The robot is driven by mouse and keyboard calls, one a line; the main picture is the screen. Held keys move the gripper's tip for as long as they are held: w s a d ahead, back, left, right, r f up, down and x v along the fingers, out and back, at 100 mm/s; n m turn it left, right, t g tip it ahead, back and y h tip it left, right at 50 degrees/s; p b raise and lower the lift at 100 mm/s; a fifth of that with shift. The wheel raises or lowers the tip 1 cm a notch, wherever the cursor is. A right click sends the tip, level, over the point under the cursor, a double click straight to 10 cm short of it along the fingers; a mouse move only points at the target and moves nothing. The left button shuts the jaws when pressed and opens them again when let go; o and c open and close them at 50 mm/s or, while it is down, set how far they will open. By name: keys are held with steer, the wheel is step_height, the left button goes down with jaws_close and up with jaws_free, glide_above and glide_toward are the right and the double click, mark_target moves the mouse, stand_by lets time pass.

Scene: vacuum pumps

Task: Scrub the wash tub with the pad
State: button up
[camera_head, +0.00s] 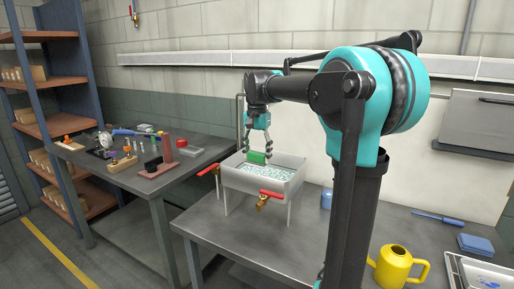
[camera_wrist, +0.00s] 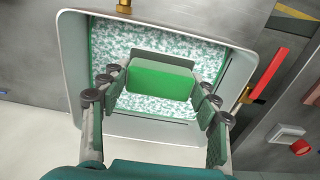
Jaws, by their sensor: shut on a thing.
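The wash tub (camera_head: 290,185) is a light grey basin on legs at the back of the grey bench, with a speckled white and green surface inside. Its rim (camera_wrist: 72,65) also shows in the wrist view. The green pad (camera_head: 257,157) is a small block between the fingers of my gripper (camera_head: 257,150), near the tub's back left part. In the wrist view the pad (camera_wrist: 158,80) sits between the two fingers, over the speckled inside. My gripper (camera_wrist: 158,92) is shut on it. I cannot tell whether the pad touches the tub's inside.
Red-handled brass valves (camera_head: 270,196) stick out at the tub's front and left side. A yellow watering can (camera_head: 396,268), a blue block (camera_head: 475,244) and a blue-handled tool (camera_head: 438,218) are on the bench at right. A cluttered table (camera_head: 150,185) stands left. The bench front is clear.

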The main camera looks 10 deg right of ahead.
step_height(320, 180, down, 8)
steer(key=shift+r, duration=0.15)
steer(key=shift+s+d+f, duration=0.15)
steer(key=shift+f, duration=0.2)
steer(key=s+d, duration=0.2)
steer(key=d, duration=0.1)
steer(key=shift+s+d+r, duration=0.1)
steer(key=shift+s+d, duration=0.1)
steer(key=w+a, duration=0.1)
steer(key=a, duration=0.1)
steer(key=w+a, duration=0.4)
steer(key=a, duration=0.1)
steer(key=shift+s+d, duration=0.6)
steer(key=shift+d, duration=0.25)
steer(key=shift+s+d, duration=0.6)
steer(key=shift+d, duration=0.25)
steer(key=shift+f, duration=0.75)
